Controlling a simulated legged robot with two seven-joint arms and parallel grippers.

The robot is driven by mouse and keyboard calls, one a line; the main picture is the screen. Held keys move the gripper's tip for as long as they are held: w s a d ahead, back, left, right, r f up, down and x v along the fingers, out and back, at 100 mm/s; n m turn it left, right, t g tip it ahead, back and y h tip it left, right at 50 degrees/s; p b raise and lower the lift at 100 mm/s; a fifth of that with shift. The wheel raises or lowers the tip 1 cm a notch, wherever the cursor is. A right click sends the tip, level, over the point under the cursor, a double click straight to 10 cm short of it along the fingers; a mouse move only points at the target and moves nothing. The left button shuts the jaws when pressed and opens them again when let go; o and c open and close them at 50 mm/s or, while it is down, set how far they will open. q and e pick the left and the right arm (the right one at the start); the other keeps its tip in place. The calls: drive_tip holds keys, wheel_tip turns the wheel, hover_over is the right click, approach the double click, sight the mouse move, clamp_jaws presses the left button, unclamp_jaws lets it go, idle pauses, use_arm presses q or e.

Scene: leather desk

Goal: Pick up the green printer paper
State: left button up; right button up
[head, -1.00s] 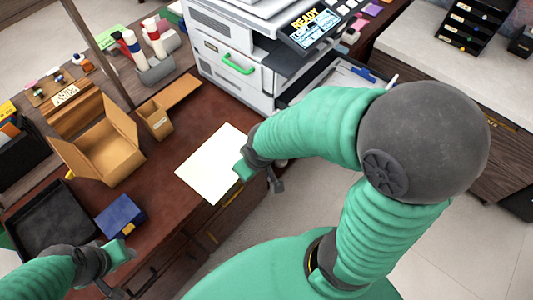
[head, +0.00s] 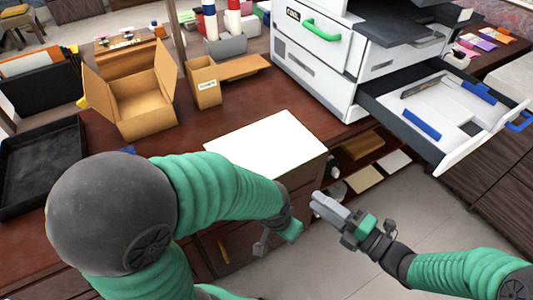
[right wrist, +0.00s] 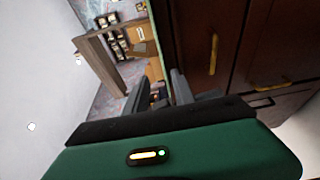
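A flat white sheet or stack of paper (head: 265,140) lies on the desk by its front edge; I see no paper that is green. My right gripper (head: 328,208) is beyond the desk's front edge, to the right of and nearer than the paper, apart from it. In the right wrist view its two fingers (right wrist: 157,92) stand apart with nothing held between them. My left gripper (head: 272,240) hangs in front of the desk drawers, below the paper in the picture. Its fingers are too small and angled to tell whether they are open.
A white printer (head: 345,75) stands behind the paper, its open tray (head: 480,140) jutting right. An open cardboard box (head: 140,105), a small carton (head: 205,85) and a black tray (head: 45,165) sit on the desk at left. Floor is clear at lower right.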

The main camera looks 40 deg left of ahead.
approach(267, 169)
drive_tip(key=a, duration=0.1)
drive_tip(key=a+b, duration=0.1)
drive_tip(key=a, duration=0.1)
drive_tip(key=a+b, duration=0.1)
drive_tip(key=shift+w+a+f, duration=0.2)
drive_tip(key=shift+w+a, duration=0.15)
drive_tip(key=shift+w, duration=0.05)
drive_tip(key=shift+d, duration=0.1)
clamp_jaws()
idle(0.9)
